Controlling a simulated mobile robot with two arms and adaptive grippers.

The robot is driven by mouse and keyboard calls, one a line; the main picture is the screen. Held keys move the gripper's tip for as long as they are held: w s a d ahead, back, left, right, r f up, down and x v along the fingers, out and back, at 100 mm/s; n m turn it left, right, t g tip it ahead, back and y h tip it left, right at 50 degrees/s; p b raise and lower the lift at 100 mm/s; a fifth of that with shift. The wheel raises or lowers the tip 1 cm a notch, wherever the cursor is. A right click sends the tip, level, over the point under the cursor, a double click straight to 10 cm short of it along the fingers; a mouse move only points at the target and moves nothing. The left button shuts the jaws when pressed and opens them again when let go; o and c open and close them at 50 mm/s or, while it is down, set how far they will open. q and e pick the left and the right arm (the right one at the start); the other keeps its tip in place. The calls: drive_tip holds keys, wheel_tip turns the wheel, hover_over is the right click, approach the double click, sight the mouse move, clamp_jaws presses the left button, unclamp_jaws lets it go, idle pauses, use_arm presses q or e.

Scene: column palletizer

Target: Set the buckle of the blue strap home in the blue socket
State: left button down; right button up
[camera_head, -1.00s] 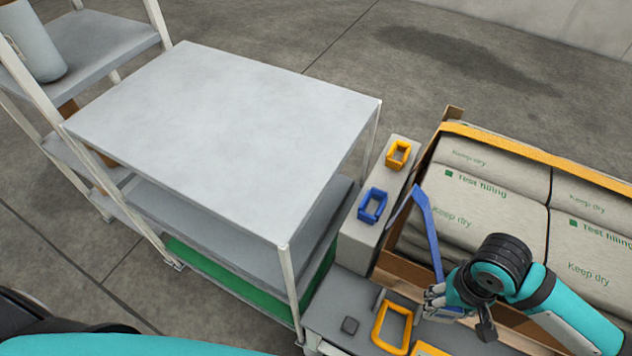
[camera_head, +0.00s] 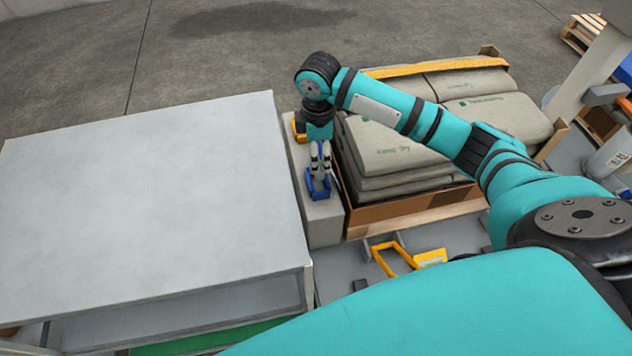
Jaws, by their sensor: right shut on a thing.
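The blue socket (camera_head: 319,190) sits on the grey block between the table and the sacks. My right gripper (camera_head: 320,170) points down at it from above, shut on the buckle of the blue strap. The fingers and the blue socket largely hide the buckle, so I cannot tell whether it is inside the socket or just above it. The blue strap is not clearly seen; my right arm and gripper cover that area. My left gripper is not in view.
The grey block (camera_head: 325,228) also carries a yellow socket (camera_head: 299,127), partly hidden by my gripper. A pallet of sacks (camera_head: 395,150) with a yellow strap (camera_head: 440,67) stands to the right. A yellow buckle frame (camera_head: 393,259) lies in front. The table top (camera_head: 140,200) is empty.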

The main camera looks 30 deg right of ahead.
drive_tip(key=shift+w+d+r+n, duration=0.3)
drive_tip(key=shift+w+r+n, duration=0.15)
drive_tip(key=shift+w+n, duration=0.05)
drive_tip(key=shift+w+d+f+n, duration=0.1)
drive_tip(key=shift+w+n, duration=0.05)
drive_tip(key=shift+n, duration=0.15)
wheel_tip(320, 180, down, 5)
drive_tip(key=shift+w+f, duration=0.1)
drive_tip(key=shift+f, duration=2.15)
drive_tip(key=shift+f, duration=0.15)
drive_tip(key=o, duration=1.2)
